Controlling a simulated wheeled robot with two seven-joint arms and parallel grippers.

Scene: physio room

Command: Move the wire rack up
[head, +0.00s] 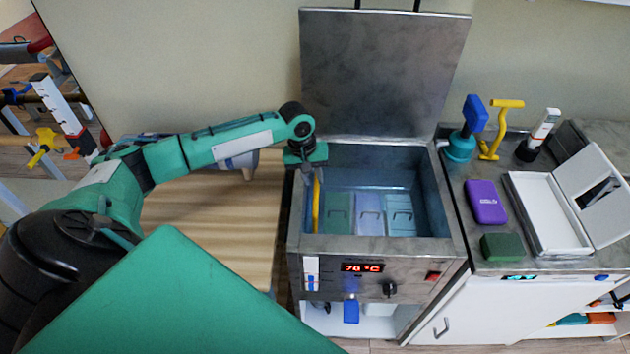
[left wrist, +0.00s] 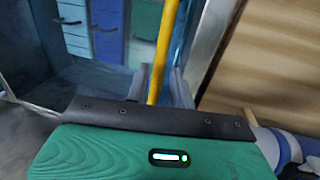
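The wire rack shows mainly as a yellow bar (head: 316,205) along the inner left wall of the open steel tank (head: 447,243). In the left wrist view the yellow bar (left wrist: 166,45) runs down between my fingers. The rest of the rack is hard to make out. Blue, lilac and green packs (head: 370,214) stand low in the tank. My left gripper (head: 308,182) reaches down over the tank's left rim; in the left wrist view its fingers (left wrist: 160,88) are close on both sides of the bar and look shut on it. My right gripper is out of view.
The tank's lid (head: 385,72) stands raised behind. A wooden top (head: 235,212) lies left of the tank. The right counter holds a purple box (head: 486,202), a green block (head: 502,247), a white tray (head: 513,190) and upright tools.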

